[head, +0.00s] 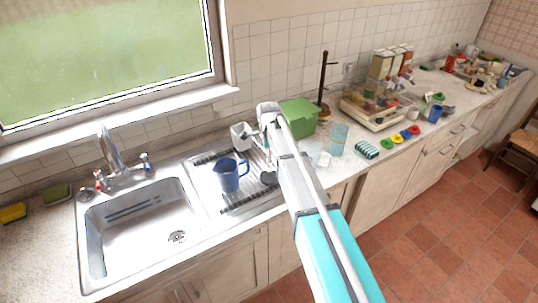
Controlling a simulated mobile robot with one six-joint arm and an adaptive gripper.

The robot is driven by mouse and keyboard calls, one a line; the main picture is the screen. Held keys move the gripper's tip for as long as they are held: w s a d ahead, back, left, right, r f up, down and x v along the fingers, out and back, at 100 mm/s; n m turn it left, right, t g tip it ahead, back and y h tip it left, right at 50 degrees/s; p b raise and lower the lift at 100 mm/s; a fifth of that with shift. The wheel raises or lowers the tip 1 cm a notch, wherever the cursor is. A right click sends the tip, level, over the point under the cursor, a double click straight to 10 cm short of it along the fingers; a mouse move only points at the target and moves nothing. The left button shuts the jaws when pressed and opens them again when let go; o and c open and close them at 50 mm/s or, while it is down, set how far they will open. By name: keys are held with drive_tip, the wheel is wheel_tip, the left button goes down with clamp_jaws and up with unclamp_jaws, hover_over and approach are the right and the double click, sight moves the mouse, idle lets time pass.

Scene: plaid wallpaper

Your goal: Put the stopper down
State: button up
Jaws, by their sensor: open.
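I cannot clearly pick out the stopper. A small dark object (268,178) sits on the draining board (226,196), just left of my arm; I cannot tell whether it is the stopper. My arm reaches up from the bottom, and my gripper (259,142) is beyond its far end, over the back of the draining board. It is open, small in view and partly hidden by my arm. I see nothing held in it. The steel sink (140,238) left of the board is empty, with its drain (177,237) in view.
A blue jug (229,176) and a white mug (240,134) stand on the draining board. The tap (112,155) rises behind the sink. The counter's front edge is mostly clear.

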drive_tip(key=shift+r+p, duration=0.85)
drive_tip(key=shift+r, duration=0.35)
drive_tip(key=s+d+n, duration=1.6)
drive_tip(key=s+d, duration=0.5)
drive_tip(key=s, duration=0.4)
drive_tip(key=shift+s+d+n, duration=0.3)
drive_tip(key=shift+d, duration=0.05)
wheel_tip(320, 180, down, 5)
drive_tip(key=b, duration=0.4)
drive_tip(key=shift+r+b, duration=0.1)
drive_tip(key=shift+b, duration=0.25)
